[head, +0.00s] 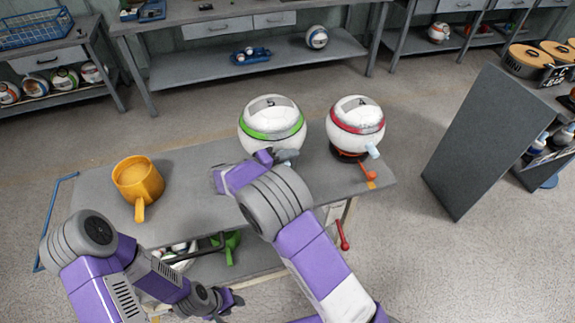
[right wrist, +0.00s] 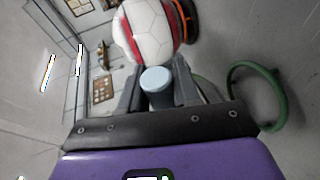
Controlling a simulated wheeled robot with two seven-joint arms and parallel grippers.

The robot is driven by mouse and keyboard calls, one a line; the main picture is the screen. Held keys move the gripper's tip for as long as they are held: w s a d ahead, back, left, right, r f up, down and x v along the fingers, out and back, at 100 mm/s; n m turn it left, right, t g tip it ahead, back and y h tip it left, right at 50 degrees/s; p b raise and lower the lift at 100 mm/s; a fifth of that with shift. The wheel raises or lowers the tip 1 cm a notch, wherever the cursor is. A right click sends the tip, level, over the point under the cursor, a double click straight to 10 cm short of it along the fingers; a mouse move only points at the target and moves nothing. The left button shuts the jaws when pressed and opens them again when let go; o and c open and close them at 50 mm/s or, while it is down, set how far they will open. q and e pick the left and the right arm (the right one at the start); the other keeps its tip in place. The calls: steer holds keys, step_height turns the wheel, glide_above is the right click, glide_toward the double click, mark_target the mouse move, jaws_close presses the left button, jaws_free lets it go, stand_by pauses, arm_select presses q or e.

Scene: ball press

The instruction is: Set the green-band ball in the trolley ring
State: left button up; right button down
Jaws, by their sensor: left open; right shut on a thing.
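The green-band ball (head: 272,120) is white with a green stripe, at the back edge of the grey trolley top (head: 190,160). My right gripper (head: 287,156) is at its lower right in the head view. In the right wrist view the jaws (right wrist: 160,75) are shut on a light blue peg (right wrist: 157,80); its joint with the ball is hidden. A red-band ball (head: 356,118) sits at the right end on a dark and orange ring (head: 345,154). I cannot make out an empty ring in the head view. My left gripper (head: 226,302) is open and empty, low at the front.
An orange mug (head: 138,182) stands on the left of the trolley top. The red-band ball has its own light blue peg (head: 374,152) and an orange lever (head: 368,173). A grey panel (head: 470,140) stands to the right. A green loop (right wrist: 235,90) shows in the wrist view.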

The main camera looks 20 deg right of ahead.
step_height(320, 180, down, 2)
steer(key=shift+f, duration=0.2)
steer(key=shift+f+b, duration=0.45)
steer(key=shift+b, duration=0.15)
steer(key=c, duration=0.8)
jaws_free()
steer(key=r+p+v, duration=0.1)
steer(key=p+v, duration=0.1)
steer(key=v, duration=1)
steer(key=shift+p, duration=0.3)
